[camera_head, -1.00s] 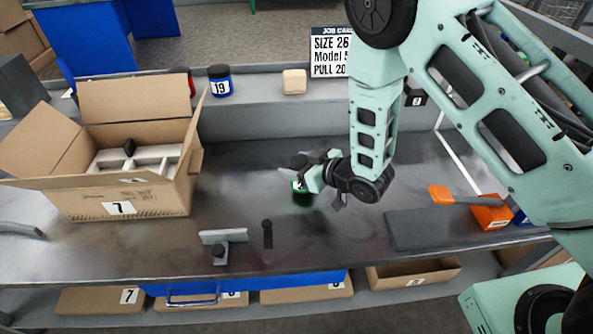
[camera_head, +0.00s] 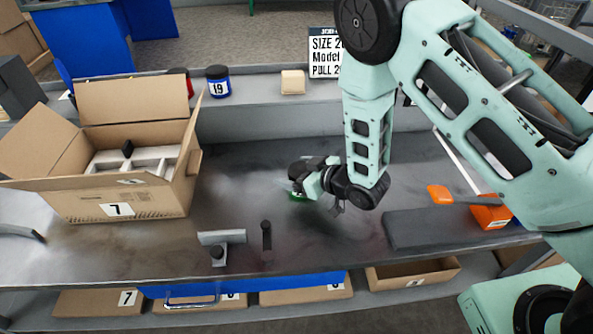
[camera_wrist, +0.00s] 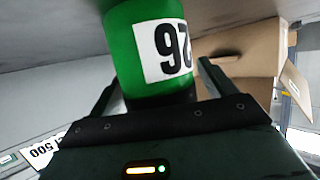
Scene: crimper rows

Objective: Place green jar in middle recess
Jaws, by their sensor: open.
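The green jar (camera_wrist: 145,45), with a white label reading 26, fills the upper middle of the wrist view. In the head view only a green sliver of the jar (camera_head: 298,197) shows, on the metal bench. My gripper (camera_wrist: 155,85) is open, with one finger on each side of the jar; contact is not clear. In the head view my gripper (camera_head: 302,180) covers most of the jar. The cardboard box (camera_head: 70,205) marked 7 stands open at the left. Its white dividers (camera_head: 160,155) form recesses, and a dark object (camera_head: 128,148) is among them.
A grey T-shaped tool (camera_head: 222,240) and a dark upright rod (camera_head: 266,240) stand near the front edge. A dark mat (camera_head: 430,230) and an orange box (camera_head: 490,212) are at the right. A blue jar (camera_head: 218,82) stands on the back ledge.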

